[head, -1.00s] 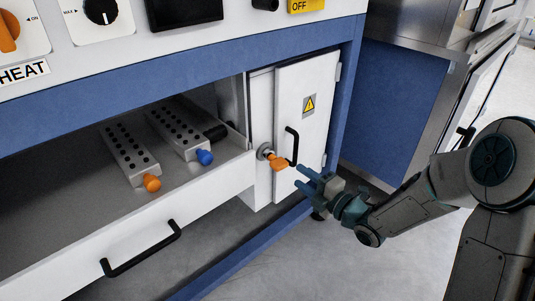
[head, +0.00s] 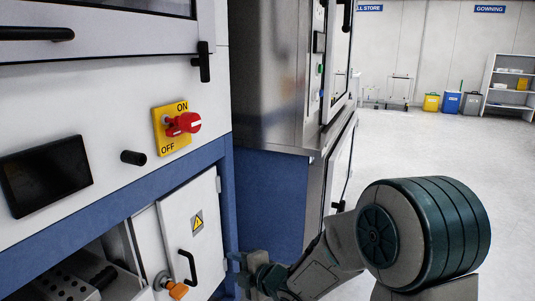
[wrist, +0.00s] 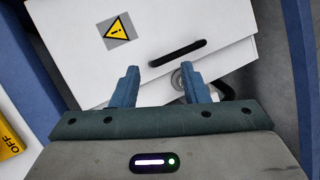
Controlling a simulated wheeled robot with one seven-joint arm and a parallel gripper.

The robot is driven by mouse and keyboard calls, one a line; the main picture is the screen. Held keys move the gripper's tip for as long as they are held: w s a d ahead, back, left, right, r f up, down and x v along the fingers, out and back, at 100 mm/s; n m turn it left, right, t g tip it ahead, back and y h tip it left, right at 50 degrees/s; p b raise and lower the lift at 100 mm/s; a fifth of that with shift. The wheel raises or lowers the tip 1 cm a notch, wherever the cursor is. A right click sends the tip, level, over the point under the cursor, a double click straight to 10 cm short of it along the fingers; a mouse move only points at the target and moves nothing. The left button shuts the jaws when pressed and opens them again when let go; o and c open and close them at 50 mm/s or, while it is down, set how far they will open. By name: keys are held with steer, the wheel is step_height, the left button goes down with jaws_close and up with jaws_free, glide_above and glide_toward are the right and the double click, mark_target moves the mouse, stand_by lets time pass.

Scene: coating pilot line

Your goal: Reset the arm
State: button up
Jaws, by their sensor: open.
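My gripper (head: 234,268) is at the bottom of the head view, in front of and to the right of the white cabinet door (head: 206,250). In the wrist view my gripper (wrist: 158,70) has its two blue fingers spread, with nothing between them but the view of the door. The door has a yellow warning triangle (wrist: 117,32) and a black handle (wrist: 177,53). An orange turn handle (head: 178,290) sits at the door's left edge. My arm fills the lower right of the head view.
The open drawer's holed block (head: 68,288) shows at lower left. A red switch (head: 184,123) is on the panel above. A steel cabinet (head: 275,80) stands beside the door. Open floor (head: 430,145) lies to the right, with bins (head: 452,103) far back.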

steer(key=s+d+r+m+g+h+p, duration=0.1)
steer(key=s+d+r+m+h+p, duration=0.2)
steer(key=d+r+m+h+p, duration=0.5)
steer(key=s+d+r+m+h+p, duration=0.25)
steer(key=d+r+m+p, duration=0.35)
steer(key=d+r+p, duration=0.7)
steer(key=s+d+r+m+g+p, duration=0.2)
steer(key=s+r+m+g+p, duration=0.3)
steer(key=s+r+m+p, duration=0.5)
steer(key=s+r+m, duration=0.1)
steer(key=s+r, duration=0.6)
steer(key=s, duration=0.1)
steer(key=shift+d+r+g, duration=0.2)
steer(key=shift+g, duration=0.1)
steer(key=shift+c, duration=0.5)
